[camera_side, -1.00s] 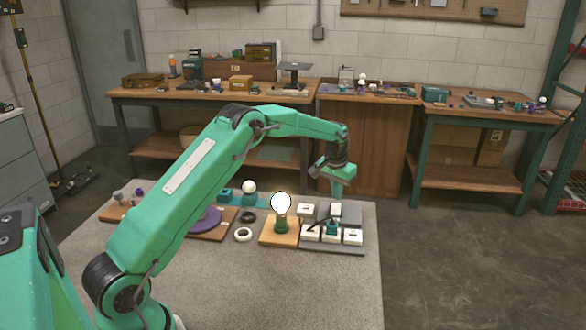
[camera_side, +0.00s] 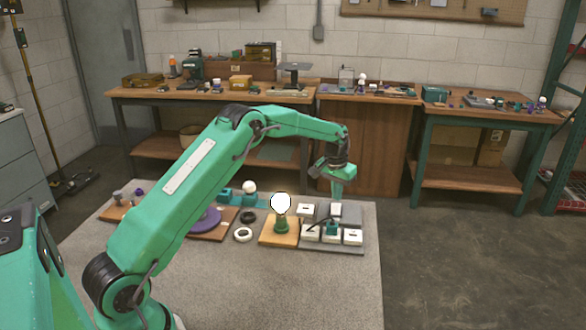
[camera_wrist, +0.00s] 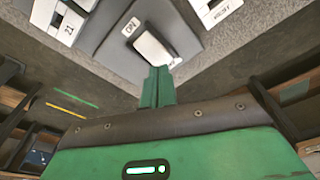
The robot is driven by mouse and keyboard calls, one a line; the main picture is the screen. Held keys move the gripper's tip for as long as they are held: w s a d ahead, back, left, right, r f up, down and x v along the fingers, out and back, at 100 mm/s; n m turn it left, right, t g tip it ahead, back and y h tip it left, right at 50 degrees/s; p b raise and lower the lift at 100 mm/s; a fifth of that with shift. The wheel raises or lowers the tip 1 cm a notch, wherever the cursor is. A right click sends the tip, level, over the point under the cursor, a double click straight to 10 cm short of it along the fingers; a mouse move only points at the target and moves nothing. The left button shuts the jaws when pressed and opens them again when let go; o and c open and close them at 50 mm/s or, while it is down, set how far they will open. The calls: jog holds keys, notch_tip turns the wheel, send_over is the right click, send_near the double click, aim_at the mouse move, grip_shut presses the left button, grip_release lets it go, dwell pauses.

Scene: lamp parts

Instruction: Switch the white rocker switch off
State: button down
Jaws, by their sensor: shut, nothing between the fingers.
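The white rocker switch (camera_wrist: 152,48) sits on a dark grey plate, with an "ON" label (camera_wrist: 131,27) beside it in the wrist view. In the side view the rocker (camera_side: 335,209) is at the back right of the switch board, just below my fingertips. My gripper (camera_wrist: 158,76) is shut and empty, pointing down, with its tips at the rocker's near edge. I cannot tell if they touch it. A bright white bulb (camera_side: 281,203) stands in a green holder on a wooden block, left of the switch board.
Several white labelled blocks (camera_side: 352,237) and a teal part (camera_side: 332,228) surround the rocker on the grey board. A white ring (camera_side: 243,235), a black ring (camera_side: 248,217) and a purple disc (camera_side: 207,221) lie further left. The table's right front is clear.

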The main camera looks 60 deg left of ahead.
aim_at(336, 206)
jog(key=shift+f, duration=1.25)
dwell(1.1)
jog(key=shift+r, duration=3.5)
